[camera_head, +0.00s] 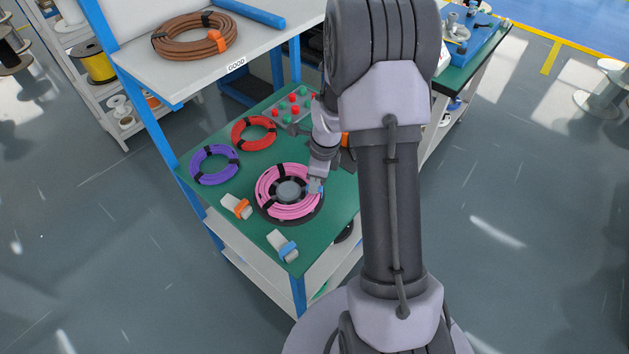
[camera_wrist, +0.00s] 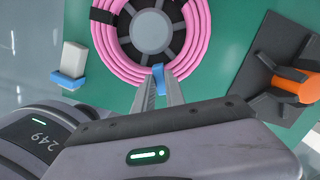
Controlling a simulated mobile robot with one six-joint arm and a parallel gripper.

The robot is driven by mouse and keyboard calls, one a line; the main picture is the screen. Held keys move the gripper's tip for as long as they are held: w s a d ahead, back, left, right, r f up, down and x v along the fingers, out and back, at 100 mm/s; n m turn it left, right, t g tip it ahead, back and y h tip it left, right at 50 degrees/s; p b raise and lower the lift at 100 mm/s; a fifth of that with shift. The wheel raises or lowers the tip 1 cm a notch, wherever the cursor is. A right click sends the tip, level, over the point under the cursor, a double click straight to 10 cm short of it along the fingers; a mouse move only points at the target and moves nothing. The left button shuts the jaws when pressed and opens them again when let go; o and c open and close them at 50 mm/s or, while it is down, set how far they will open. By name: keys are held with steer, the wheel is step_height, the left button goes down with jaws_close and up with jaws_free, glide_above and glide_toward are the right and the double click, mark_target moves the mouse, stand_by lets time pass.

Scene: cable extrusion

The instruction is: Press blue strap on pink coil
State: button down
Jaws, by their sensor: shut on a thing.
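The pink coil (camera_head: 276,206) lies around a dark reel with a grey hub on the green table, with black straps on it. It also shows in the wrist view (camera_wrist: 196,25). My gripper (camera_head: 315,187) is at the coil's right side in the head view. In the wrist view my gripper (camera_wrist: 160,88) is shut on a blue strap (camera_wrist: 158,76), which is at the coil's outer edge. I cannot tell whether the strap is fully seated on the coil. Another blue strap on a pale block (camera_head: 284,246) stands at the table's front corner, also in the wrist view (camera_wrist: 70,80).
A purple coil (camera_head: 214,164) and a red coil (camera_head: 254,132) lie behind the pink one. An orange strap on a block (camera_head: 237,207) stands at the left edge. An orange-handled tool (camera_wrist: 295,90) is on the right in the wrist view. A shelf (camera_head: 240,58) overhangs the table's back.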

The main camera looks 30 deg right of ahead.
steer(key=shift+f, duration=0.3)
stand_by(0.7)
steer(key=c, duration=1.3)
jaws_free()
steer(key=shift+r, duration=0.1)
step_height(320, 180, up, 8)
steer(key=p, duration=0.6)
